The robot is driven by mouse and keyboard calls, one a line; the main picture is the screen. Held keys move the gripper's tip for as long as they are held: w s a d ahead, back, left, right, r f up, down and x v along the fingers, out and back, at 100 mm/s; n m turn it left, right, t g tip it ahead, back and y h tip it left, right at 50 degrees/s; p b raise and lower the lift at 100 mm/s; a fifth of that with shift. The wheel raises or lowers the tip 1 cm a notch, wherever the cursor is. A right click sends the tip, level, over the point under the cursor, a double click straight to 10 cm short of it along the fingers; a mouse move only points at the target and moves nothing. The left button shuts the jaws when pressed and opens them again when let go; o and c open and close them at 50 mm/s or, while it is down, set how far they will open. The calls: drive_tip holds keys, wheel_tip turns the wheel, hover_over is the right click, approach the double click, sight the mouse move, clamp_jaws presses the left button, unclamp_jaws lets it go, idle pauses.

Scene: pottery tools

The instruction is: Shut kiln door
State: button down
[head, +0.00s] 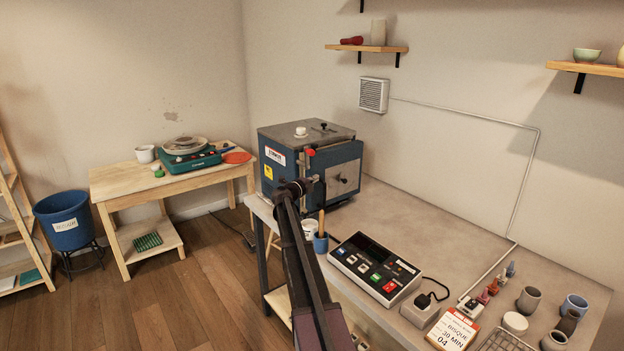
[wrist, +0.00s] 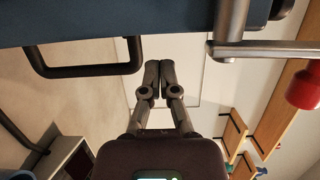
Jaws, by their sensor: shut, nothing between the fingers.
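The blue kiln (head: 285,165) with a grey top stands at the left end of the long workbench. Its right side shows a grey panel (head: 345,178) in a blue frame. A red knob (head: 310,152) sits at its near corner. I cannot tell how far the door stands open. My gripper (head: 305,184) is at this near corner, partly against the dark kiln. In the wrist view, my gripper (wrist: 152,68) is shut and empty, below a blue kiln panel (wrist: 110,18). A black handle (wrist: 85,70) lies left of it, a metal latch bar (wrist: 265,48) and red knob (wrist: 303,88) right.
A control box (head: 375,268) with buttons, a blue cup (head: 321,243) and a white tub (head: 309,228) stand near my arm. Small pots and a calendar card (head: 453,330) are at the right. A wooden table (head: 125,180) stands at the left. The bench behind the control box is clear.

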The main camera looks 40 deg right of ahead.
drive_tip(key=w+a, duration=0.1)
drive_tip(key=a, duration=0.8)
drive_tip(key=shift+w+a, duration=0.2)
drive_tip(key=shift+w, duration=0.1)
drive_tip(key=shift+r, duration=0.1)
